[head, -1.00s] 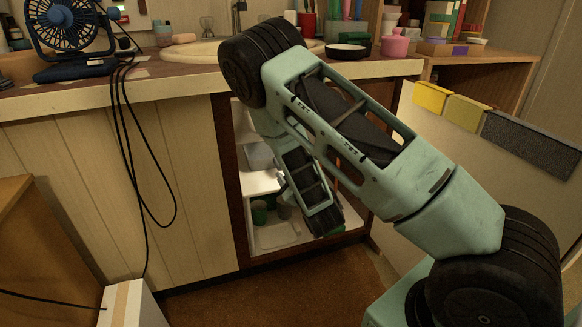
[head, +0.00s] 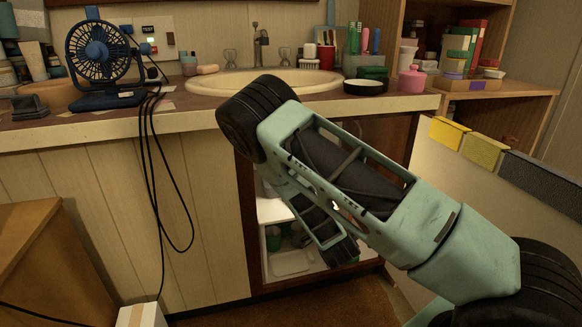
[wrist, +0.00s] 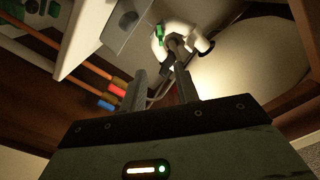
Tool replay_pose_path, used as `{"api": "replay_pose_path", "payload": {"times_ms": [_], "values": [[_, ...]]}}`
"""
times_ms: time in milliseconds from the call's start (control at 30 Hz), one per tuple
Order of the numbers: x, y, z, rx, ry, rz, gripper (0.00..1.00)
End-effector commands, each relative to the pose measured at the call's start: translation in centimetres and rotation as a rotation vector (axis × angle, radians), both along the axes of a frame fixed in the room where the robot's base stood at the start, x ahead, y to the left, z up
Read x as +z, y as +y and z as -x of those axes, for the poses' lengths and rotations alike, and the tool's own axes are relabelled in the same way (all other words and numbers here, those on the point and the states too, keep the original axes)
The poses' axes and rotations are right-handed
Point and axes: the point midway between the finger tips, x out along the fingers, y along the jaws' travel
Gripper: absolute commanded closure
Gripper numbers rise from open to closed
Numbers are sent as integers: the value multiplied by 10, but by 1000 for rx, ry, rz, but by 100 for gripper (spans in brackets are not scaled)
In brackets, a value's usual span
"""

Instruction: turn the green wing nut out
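In the wrist view, a small green piece (wrist: 159,32), which looks like the green wing nut, sits on the left side of a white rounded fitting (wrist: 183,36) under the sink. My gripper (wrist: 160,70) is open, its two grey fingers apart and pointing up toward that fitting. The green piece lies beyond the fingertips, and I see no contact with it. A dark grey stem from the fitting shows between and above the fingers. In the head view my arm reaches into the cabinet opening below the counter; my fingers and the wing nut cannot be made out there.
Copper pipes with red (wrist: 116,91) and blue (wrist: 106,105) collars run left of my fingers. A white shelf (wrist: 88,38) hangs at upper left. The pale basin underside (wrist: 255,65) fills the right. The cabinet frame (head: 247,215) borders the opening; black cables (head: 160,200) hang left.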

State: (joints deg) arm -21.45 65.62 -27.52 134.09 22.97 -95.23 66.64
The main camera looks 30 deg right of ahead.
Motion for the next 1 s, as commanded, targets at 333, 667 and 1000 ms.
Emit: {"api": "replay_pose_path", "payload": {"times_ms": [333,667,1000], "values": [[-1,-6,-23,2,-29,-82,69],[-2,-25,-88,2,-28,-79,69],[-2,-42,-148,2,-26,-79,69]]}}
